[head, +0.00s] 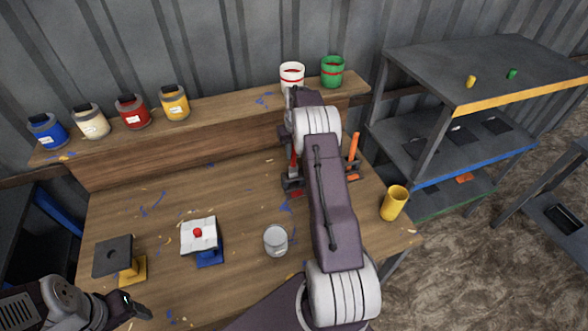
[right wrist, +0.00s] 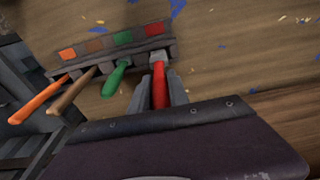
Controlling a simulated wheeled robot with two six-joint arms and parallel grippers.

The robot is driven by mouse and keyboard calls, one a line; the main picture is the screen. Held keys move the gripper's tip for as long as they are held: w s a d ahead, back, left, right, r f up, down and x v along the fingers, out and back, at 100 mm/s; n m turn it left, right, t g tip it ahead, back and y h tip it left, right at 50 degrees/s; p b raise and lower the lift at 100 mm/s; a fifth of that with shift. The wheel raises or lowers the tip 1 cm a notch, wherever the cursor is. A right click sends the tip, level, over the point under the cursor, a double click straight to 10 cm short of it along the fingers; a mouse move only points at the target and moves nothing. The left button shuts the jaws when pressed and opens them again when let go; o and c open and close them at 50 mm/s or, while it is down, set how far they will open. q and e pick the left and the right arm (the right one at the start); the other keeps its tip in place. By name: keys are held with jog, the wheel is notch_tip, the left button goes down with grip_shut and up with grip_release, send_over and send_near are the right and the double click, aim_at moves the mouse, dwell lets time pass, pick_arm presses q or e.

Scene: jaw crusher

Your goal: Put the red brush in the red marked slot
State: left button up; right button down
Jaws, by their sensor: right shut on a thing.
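The red brush (right wrist: 159,88) is between the two fingers of my right gripper (right wrist: 160,84), which is shut on its handle. The brush's metal ferrule end meets the red-marked end (right wrist: 155,29) of the dark brush rack (right wrist: 85,63); I cannot tell how deep it sits in that slot. In the head view the red brush (head: 293,166) stands roughly upright at the rack's left end (head: 291,184), and my right arm hides the rack's middle and most of the gripper. My left gripper (head: 138,306) is at the lower left, away from the rack.
Orange (right wrist: 38,102), brown (right wrist: 72,92) and green (right wrist: 115,78) brushes occupy the rack's other slots. A grey metal cup (head: 276,241) and yellow cup (head: 395,203) stand nearby. Paint cans line the back shelf (head: 225,118).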

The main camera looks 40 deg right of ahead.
aim_at(293, 166)
jog(key=shift+f, duration=0.45)
jog(key=shift+a+f, duration=0.1)
jog(key=shift+f, duration=0.2)
notch_tip(293, 166, down, 3)
jog(key=shift+f+p, duration=0.15)
jog(key=shift+p, duration=0.3)
jog(key=shift+w, duration=0.1)
jog(key=shift+f, duration=0.15)
jog(key=c, duration=1.3)
grip_release()
jog(key=shift+o, duration=0.2)
